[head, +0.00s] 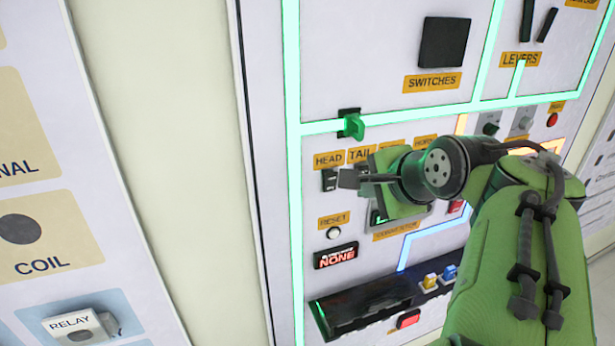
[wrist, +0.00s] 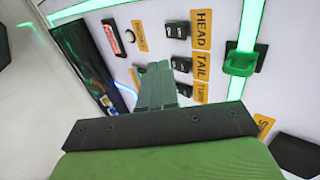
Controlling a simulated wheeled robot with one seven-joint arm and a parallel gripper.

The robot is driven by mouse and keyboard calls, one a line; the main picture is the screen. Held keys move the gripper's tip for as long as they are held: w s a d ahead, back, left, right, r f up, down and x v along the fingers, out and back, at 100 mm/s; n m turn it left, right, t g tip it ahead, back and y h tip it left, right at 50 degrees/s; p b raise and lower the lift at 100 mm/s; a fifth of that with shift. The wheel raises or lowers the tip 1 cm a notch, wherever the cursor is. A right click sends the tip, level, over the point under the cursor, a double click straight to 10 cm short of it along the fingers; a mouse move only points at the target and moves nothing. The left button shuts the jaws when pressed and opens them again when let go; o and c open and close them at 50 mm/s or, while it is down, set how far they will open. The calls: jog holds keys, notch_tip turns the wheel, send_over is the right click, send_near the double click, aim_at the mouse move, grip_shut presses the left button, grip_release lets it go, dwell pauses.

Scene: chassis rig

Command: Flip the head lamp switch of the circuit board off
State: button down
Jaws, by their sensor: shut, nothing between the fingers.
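The head lamp switch (head: 329,180) is a small dark rocker under the orange HEAD label (head: 328,160) on the white circuit board panel (head: 370,60). In the wrist view the switch (wrist: 177,29) sits beside its label (wrist: 201,28), clear of the fingers. My gripper (head: 347,180) is shut and empty, just right of the head switch in the head view. In the wrist view its fingertips (wrist: 158,66) are near the tail switch (wrist: 181,63). I cannot tell whether they touch the panel. My gripper and arm hide the tail switch and its neighbours in the head view.
A green lever (head: 352,126) sticks out above the switch row. Below are a round reset button (head: 333,233), a red NONE display (head: 336,256) and a dark recessed tray (head: 365,305). A separate board with a relay (head: 80,328) stands at the left.

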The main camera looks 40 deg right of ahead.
aim_at(330, 175)
jog(key=x, duration=0.4)
jog(key=w+r+x, duration=0.1)
jog(key=x, duration=0.3)
jog(key=r+x, duration=0.1)
jog(key=x, duration=0.3)
jog(key=shift+w+d+b, duration=0.3)
jog(key=shift+w, duration=0.4)
jog(key=p, duration=0.1)
jog(key=r+p, duration=0.1)
jog(key=shift+w+d+g+p, duration=0.1)
jog(key=shift+w+g+p, duration=0.1)
jog(key=shift+g+p, duration=0.15)
jog(key=shift+w+d+f, duration=0.1)
jog(key=shift+f, duration=0.25)
jog(key=shift+r+p, duration=0.75)
jog(key=shift+r, duration=0.1)
